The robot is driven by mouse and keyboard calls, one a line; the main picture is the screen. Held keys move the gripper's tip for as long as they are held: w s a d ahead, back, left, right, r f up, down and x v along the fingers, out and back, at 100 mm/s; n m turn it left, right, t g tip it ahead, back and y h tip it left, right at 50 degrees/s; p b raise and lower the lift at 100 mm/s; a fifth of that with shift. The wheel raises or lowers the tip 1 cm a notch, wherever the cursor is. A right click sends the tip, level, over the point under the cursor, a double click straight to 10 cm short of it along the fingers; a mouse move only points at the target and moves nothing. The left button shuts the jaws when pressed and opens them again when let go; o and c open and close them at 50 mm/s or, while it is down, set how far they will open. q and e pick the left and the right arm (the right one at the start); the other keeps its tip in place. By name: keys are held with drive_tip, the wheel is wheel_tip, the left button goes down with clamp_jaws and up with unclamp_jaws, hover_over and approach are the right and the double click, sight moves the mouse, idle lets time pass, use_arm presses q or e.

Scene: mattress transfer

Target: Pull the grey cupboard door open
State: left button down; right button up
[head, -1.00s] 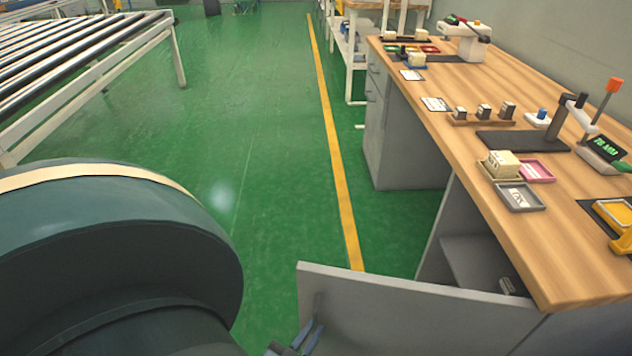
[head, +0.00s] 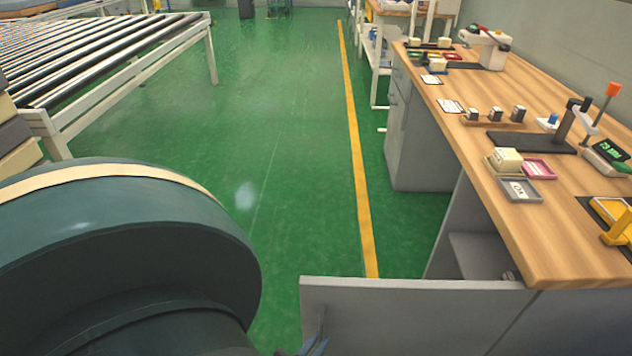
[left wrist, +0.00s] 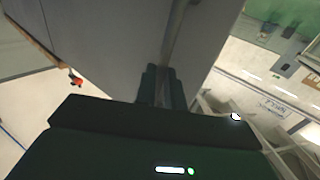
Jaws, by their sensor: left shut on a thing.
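The grey cupboard door (head: 420,312) stands swung out from the front of the wood-topped bench, in the lower part of the head view. The cupboard's inside (head: 478,258) shows as an open gap behind it. My left gripper (head: 316,345) is at the door's free edge, mostly cut off by the bottom of the head view. In the left wrist view its two dark fingers (left wrist: 162,86) are shut on the door's bar handle (left wrist: 177,38), in front of the grey panel. My right gripper is out of view.
The bench top (head: 505,225) carries small trays, blocks and a stand. A roller conveyor (head: 110,60) stands at the upper left. Green floor (head: 290,150) with a yellow line (head: 357,170) is clear between them.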

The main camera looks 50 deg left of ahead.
use_arm(q)
drive_tip(key=shift+w+d+r, duration=0.1)
drive_tip(key=shift+w+d, duration=0.15)
drive_tip(key=shift+d, duration=0.35)
drive_tip(key=c, duration=1.5)
unclamp_jaws()
drive_tip(key=shift+a, duration=0.1)
drive_tip(key=shift+s+a, duration=0.1)
drive_tip(key=shift+s, duration=0.05)
